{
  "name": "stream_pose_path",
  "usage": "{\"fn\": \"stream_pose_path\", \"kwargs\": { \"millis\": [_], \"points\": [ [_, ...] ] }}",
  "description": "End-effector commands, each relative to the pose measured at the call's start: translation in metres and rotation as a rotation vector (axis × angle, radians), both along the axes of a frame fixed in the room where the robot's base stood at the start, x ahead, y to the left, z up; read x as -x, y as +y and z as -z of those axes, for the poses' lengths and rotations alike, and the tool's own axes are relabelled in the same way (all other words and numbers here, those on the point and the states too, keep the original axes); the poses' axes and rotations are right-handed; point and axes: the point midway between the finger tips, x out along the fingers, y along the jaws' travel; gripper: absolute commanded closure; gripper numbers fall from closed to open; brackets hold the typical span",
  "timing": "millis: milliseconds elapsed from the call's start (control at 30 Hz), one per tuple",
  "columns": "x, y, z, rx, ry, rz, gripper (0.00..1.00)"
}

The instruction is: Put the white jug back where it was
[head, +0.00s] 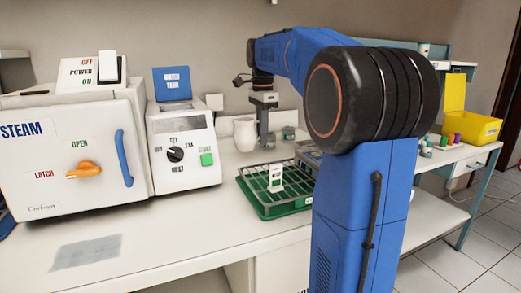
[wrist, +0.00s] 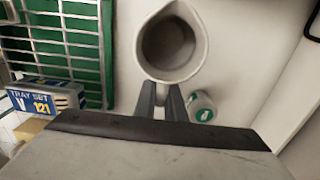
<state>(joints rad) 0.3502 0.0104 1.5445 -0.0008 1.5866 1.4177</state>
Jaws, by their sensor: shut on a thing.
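The white jug (head: 243,134) stands upright on the counter near the back wall, just right of the white heater box. In the wrist view I look down into its open round mouth; the jug (wrist: 146,62) looks empty. My gripper (head: 265,138) is at its right side in the head view. In the wrist view the two dark fingers of my gripper (wrist: 161,97) are close together at the near side of the jug, shut on it, seemingly at the handle. The exact grip is hidden below the rim.
A green tray with a wire rack (head: 262,205) lies in front of the jug. A small jar with a green label (wrist: 202,106) stands close beside the fingers. A blue "TRAY SET 121" box (wrist: 48,97) lies by the rack. The steam unit (head: 75,150) fills the left.

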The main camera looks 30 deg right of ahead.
Motion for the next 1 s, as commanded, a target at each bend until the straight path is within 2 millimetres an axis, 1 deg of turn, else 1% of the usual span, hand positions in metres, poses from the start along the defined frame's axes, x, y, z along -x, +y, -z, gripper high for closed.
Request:
{"fn": "stream_pose_path", "kwargs": {
  "millis": [233,400,500,867,900,967,1000],
  "points": [
    [0.000,0.000,0.014,0.000,0.000,-0.001,1.00],
    [0.000,0.000,0.037,0.000,0.002,-0.001,1.00],
    [0.000,0.000,0.045,0.000,0.000,-0.001,1.00],
    [0.000,0.000,0.048,0.000,0.000,-0.001,1.00],
    [0.000,0.000,0.049,0.000,0.000,-0.001,0.88],
    [0.000,0.000,0.049,0.000,0.000,-0.001,0.73],
    [0.000,0.000,0.049,0.000,0.000,-0.001,0.71]
  ]
}}
